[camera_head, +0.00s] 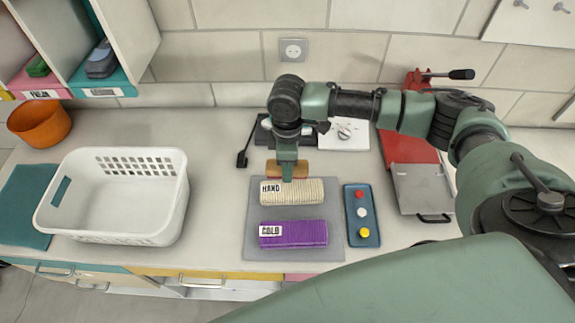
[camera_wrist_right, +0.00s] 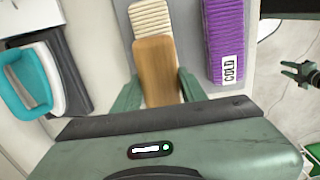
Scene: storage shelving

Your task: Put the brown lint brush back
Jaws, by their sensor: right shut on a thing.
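The brown lint brush (camera_head: 301,170) is held by my right gripper (camera_head: 287,164) just behind the cream towel labelled HAND (camera_head: 300,191). In the right wrist view the brush's flat wooden back (camera_wrist_right: 154,62) sits between the two green fingers of the right gripper (camera_wrist_right: 160,92), overlapping the end of the cream towel (camera_wrist_right: 151,17). Whether the brush touches the towel or mat cannot be told. My left gripper (camera_wrist_right: 300,74) shows small at the right edge of the right wrist view, its fingers apart and empty. It is outside the head view.
A purple towel labelled COLD (camera_head: 293,234) lies on the grey mat (camera_head: 336,250). A blue tray with coloured buttons (camera_head: 362,213) stands right of it, a white basket (camera_head: 115,227) left. A labelled shelf (camera_head: 100,89) and orange bowl (camera_head: 40,122) are at far left.

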